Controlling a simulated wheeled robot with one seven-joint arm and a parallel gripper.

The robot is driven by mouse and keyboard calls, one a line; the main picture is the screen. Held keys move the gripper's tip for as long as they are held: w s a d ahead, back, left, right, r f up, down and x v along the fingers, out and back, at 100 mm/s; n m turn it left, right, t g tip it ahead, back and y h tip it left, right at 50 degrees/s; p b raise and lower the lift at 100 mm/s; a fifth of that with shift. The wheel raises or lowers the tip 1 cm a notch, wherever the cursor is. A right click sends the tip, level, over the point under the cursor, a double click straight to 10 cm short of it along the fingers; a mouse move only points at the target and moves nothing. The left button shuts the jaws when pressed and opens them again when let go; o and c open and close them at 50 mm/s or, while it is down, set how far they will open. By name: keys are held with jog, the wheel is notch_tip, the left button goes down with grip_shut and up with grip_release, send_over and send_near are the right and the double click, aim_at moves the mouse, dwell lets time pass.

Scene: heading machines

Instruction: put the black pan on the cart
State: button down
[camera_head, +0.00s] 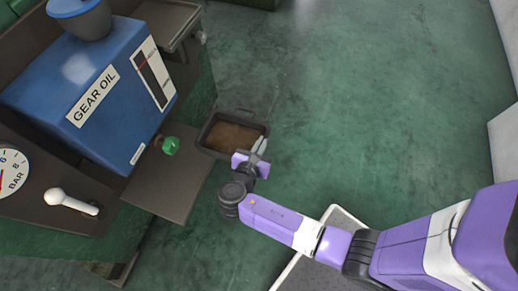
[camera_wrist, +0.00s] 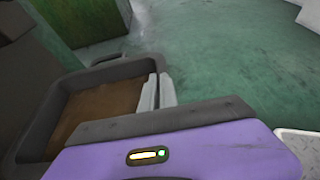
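The black pan (camera_head: 212,143) is a rectangular dark tray with brown contents, beside the machine's brown shelf. It also shows in the wrist view (camera_wrist: 58,100), with a loop handle at its far end. My gripper (camera_head: 261,146) is at the pan's right side. In the wrist view its two pale fingers (camera_wrist: 158,92) stand close together on either side of the pan's right wall, shut on it. Whether the pan rests on anything underneath is hidden. A white-edged platform with a grey top (camera_head: 340,220) lies below my arm; I cannot tell whether it is the cart.
A blue gear oil tank (camera_head: 95,100), a green knob (camera_head: 170,146), a pressure gauge (camera_head: 12,170) and a white-handled lever (camera_head: 75,202) are on the machine at left. A brown shelf (camera_head: 175,185) juts out near the pan. Green floor (camera_head: 380,90) is clear to the right.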

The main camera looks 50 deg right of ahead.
jog(key=w+d+r+p, duration=0.1)
jog(key=w+d+r, duration=0.1)
jog(key=d, duration=0.5)
jog(key=w+d+r+p, duration=0.2)
jog(key=w+d+r, duration=0.1)
jog(key=d, duration=0.4)
jog(key=shift+w+d, duration=0.2)
jog(key=shift+d, duration=0.2)
dwell(0.4)
dwell(0.6)
